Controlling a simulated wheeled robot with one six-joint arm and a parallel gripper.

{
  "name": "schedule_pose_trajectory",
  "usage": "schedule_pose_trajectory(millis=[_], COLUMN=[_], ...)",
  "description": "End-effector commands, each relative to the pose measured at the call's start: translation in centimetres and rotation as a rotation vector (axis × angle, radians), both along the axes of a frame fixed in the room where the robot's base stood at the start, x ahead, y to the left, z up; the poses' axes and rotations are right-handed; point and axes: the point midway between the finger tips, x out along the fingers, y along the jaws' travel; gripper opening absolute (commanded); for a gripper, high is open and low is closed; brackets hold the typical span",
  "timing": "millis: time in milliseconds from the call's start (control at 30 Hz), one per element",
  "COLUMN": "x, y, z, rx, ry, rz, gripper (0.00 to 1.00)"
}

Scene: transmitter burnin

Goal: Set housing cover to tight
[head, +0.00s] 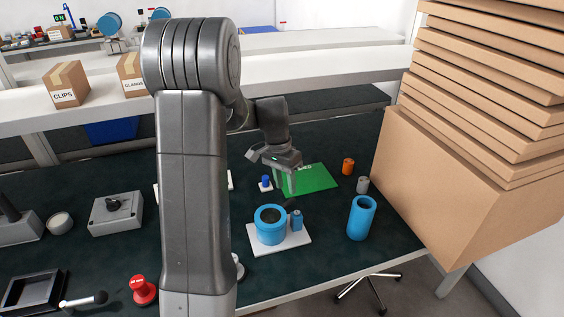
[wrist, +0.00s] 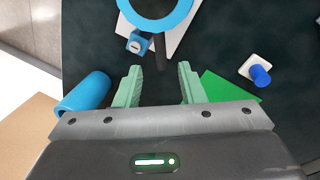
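The housing (head: 270,231) is a round blue body with a dark round top, on a white plate (head: 298,243). A small blue block (head: 297,219) sits at its side. In the wrist view the housing's blue rim (wrist: 128,14) is at the top edge, partly out of frame. A dark bar (wrist: 160,52), seemingly the cover's handle, sticks out from it toward my gripper. My gripper (head: 287,188) is above the table behind the housing. In the wrist view its green fingers (wrist: 160,75) are apart and empty, with the bar's end just ahead between the tips.
A blue open cylinder (head: 361,219) stands right of the housing. A green mat (head: 318,180) lies behind, with a small blue knob on a white base (head: 265,184) beside it. Orange (head: 348,166) and grey (head: 362,185) cylinders stand near tall stacked cardboard boxes (head: 470,150) at right.

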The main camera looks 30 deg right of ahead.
Motion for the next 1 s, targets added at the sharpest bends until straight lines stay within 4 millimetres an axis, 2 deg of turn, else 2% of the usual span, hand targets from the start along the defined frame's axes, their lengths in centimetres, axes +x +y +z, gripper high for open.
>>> schedule_pose_trajectory(millis=[33,200,400,600,1000], x=[0.3,1.0,1.5,1.6,1.6], y=[0.0,0.2,0.4,0.5,0.4], z=[1.4,5.0,7.8,8.6,8.6], rx=[-0.004,-0.003,-0.001,0.001,0.001], ry=[-0.005,-0.004,-0.001,0.0,0.0], rz=[0.001,0.001,0.0,0.0,0.0], gripper=[0.36,0.36,0.36,0.36,0.36])
